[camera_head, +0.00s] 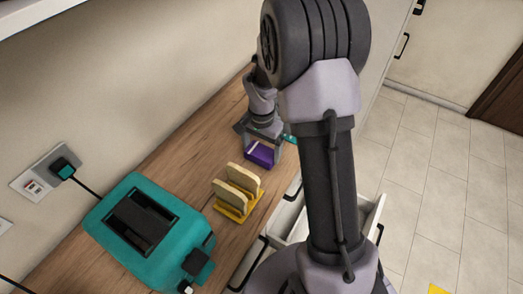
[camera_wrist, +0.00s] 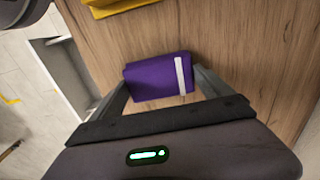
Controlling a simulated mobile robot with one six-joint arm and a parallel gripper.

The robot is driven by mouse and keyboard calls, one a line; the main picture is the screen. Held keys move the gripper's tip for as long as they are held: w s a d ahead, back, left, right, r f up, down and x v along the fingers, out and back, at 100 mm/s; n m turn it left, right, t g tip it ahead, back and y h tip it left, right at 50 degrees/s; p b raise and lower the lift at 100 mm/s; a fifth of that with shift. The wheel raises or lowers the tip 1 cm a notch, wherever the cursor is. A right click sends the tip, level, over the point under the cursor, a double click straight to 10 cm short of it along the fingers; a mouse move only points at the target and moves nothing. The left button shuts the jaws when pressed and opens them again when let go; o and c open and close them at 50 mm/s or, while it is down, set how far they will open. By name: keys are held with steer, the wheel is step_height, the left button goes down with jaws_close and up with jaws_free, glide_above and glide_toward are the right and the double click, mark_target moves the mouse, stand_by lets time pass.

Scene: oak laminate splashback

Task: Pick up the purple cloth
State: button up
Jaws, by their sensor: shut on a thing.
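The purple cloth (camera_head: 261,154) is a folded block with a pale stripe near one end. In the head view it is on or just above the wooden counter, beyond the yellow rack. My gripper (camera_head: 262,148) is over it with a finger at each side. In the wrist view the cloth (camera_wrist: 158,77) sits between the two fingers of my gripper (camera_wrist: 160,88), and the gripper is shut on it. I cannot tell whether the cloth touches the counter.
A yellow rack (camera_head: 233,212) with bread slices stands nearer on the counter (camera_head: 180,163). A teal toaster (camera_head: 145,232) is nearer still, its cord running to a wall socket (camera_head: 45,175). An open drawer (camera_head: 375,212) juts out at the right. Counter around the cloth is clear.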

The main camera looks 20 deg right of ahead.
mark_target(264, 152)
steer(key=r, duration=0.1)
steer(key=r+p, duration=0.1)
steer(key=r, duration=0.1)
steer(key=shift+s+d+r+p, duration=0.25)
steer(key=shift+d+r+p, duration=0.05)
steer(key=shift+d+p, duration=0.1)
steer(key=s+d+r+p, duration=0.1)
steer(key=s+d+p, duration=0.1)
steer(key=s+d, duration=0.7)
steer(key=d, duration=0.3)
steer(key=shift+p, duration=0.35)
